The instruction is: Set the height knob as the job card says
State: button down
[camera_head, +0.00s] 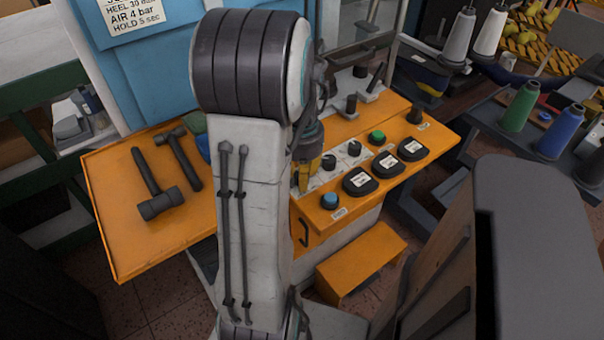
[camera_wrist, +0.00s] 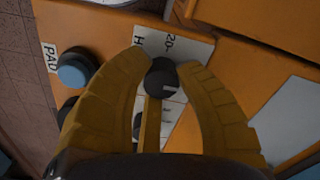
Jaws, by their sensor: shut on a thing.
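My gripper (camera_wrist: 168,65) has its two yellow fingers around a small black knob (camera_wrist: 163,80) in the wrist view. A white label beside it shows an "H" and "20-"; the rest is hidden by a finger. A pale pointer mark shows on the knob. In the head view my gripper (camera_head: 305,180) reaches down to the orange console (camera_head: 436,142), partly behind my arm.
Two hammers (camera_head: 158,190) lie on the console's left part. Thread spools (camera_head: 520,106) stand at right.

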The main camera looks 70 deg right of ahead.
jog(key=shift+a+f, duration=0.15)
jog(key=shift+a, duration=0.1)
jog(key=c, duration=0.9)
grip_release()
jog(key=shift+d, duration=0.1)
jog(key=shift+r, duration=0.2)
jog(key=shift+d+r, duration=0.1)
jog(key=shift+r, duration=0.45)
notch_tip(320, 180, up, 11)
jog(key=shift+f, duration=0.15)
